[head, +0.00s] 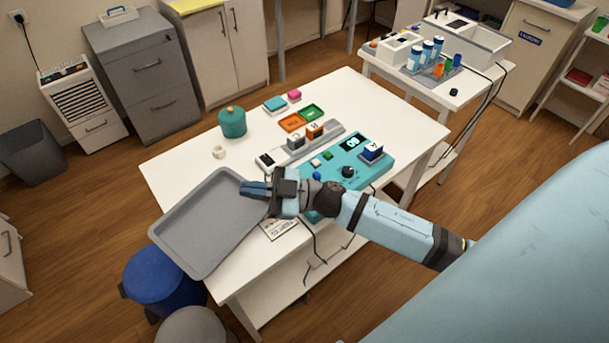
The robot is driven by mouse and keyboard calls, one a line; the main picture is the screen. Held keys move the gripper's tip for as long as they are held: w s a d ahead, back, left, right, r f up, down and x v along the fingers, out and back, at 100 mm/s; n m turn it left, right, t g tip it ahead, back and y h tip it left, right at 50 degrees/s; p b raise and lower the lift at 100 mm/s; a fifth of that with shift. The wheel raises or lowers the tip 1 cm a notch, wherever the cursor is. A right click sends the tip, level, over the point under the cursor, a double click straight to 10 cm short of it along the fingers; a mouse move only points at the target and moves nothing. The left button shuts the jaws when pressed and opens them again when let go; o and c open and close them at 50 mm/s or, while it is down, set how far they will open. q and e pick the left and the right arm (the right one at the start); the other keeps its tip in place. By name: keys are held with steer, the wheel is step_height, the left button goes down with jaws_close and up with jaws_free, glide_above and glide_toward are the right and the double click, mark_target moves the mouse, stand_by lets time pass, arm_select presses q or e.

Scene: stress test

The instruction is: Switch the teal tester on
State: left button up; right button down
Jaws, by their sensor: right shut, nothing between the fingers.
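The teal tester (379,173) lies on the white table right of the middle, partly hidden by my right arm. Its dark screen (353,143) shows bright marks. A black knob (347,171), a small green button (327,155) and a blue button (316,175) are on its top. A dark blue block (371,152) sits at its right end. My right gripper (245,188) is shut and empty, over the right edge of the grey tray and left of the tester. My left gripper is not in view.
The grey tray (190,235) overhangs the table's left front. A grey strip (270,160) with plugs lies behind the tester. A teal pot (232,122), white ring (219,152) and orange and green trays (292,122) stand farther back. Cables hang at the front; a printed card lies beneath my arm.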

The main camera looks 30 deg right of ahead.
steer(key=w+d+f+n+g+h+b, duration=0.1)
steer(key=w+d+g+h+b, duration=0.2)
steer(key=d, duration=0.7)
steer(key=w+d+f+n+g+h+b, duration=0.2)
steer(key=w+d+g+h, duration=0.1)
steer(key=d+g+h, duration=0.5)
steer(key=d+h, duration=0.1)
steer(key=h, duration=0.2)
steer(key=shift+d+g+b, duration=0.3)
steer(key=shift+d+b, duration=0.05)
steer(key=shift+b, duration=0.05)
steer(key=shift+s+r+p, duration=0.25)
steer(key=shift+s+p, duration=0.2)
steer(key=shift+s, duration=0.2)
steer(key=shift+d, duration=0.1)
